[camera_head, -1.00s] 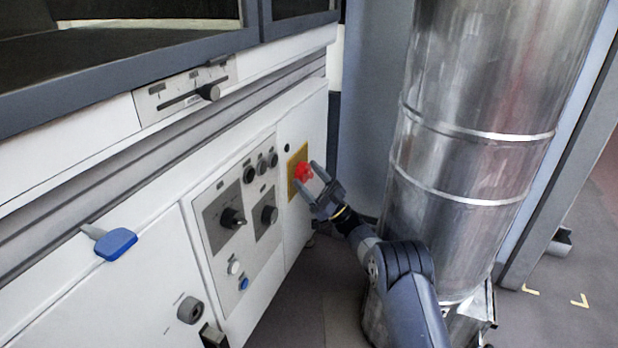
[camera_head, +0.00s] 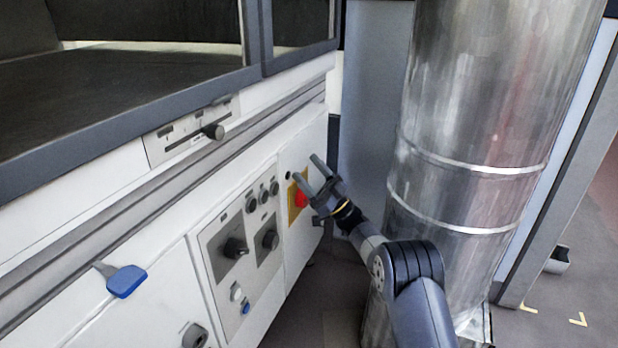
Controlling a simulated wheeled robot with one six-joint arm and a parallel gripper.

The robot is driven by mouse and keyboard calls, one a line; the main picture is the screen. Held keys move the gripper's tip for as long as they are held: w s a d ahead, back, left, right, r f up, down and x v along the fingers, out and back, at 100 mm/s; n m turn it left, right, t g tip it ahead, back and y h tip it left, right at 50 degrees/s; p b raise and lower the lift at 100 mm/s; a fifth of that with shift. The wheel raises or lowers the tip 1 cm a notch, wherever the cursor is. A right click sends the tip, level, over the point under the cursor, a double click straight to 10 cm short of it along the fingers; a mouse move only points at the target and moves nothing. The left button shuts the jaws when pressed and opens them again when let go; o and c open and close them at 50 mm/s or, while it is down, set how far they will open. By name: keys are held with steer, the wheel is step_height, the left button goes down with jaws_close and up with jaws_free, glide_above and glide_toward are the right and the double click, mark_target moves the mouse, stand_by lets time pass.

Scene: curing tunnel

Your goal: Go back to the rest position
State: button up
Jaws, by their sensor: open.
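My gripper (camera_head: 308,170) is open, with nothing between its fingers. It is in front of the right end of the white machine panel, close to the red emergency button (camera_head: 299,198) on its yellow plate (camera_head: 292,209). The gripper's lower parts cover some of the button and plate. I cannot tell whether the fingers touch the panel. My arm reaches in from the bottom right.
A large metal duct (camera_head: 480,120) stands close to the right of my arm. The control panel (camera_head: 224,262) has knobs and a blue button (camera_head: 246,308). A blue-handled lever (camera_head: 126,281) and a slider (camera_head: 212,131) stick out of the machine. Floor shows at right.

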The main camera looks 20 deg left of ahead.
mark_target(308, 201)
stand_by(0.3)
step_height(308, 201, down, 10)
steer(key=b, duration=0.4)
steer(key=shift+w+f, duration=0.15)
steer(key=shift+m+t, duration=0.4)
steer(key=shift+m, duration=0.1)
steer(key=shift+m+t, duration=0.3)
steer(key=shift+n+g, duration=0.5)
steer(key=shift+n, duration=0.1)
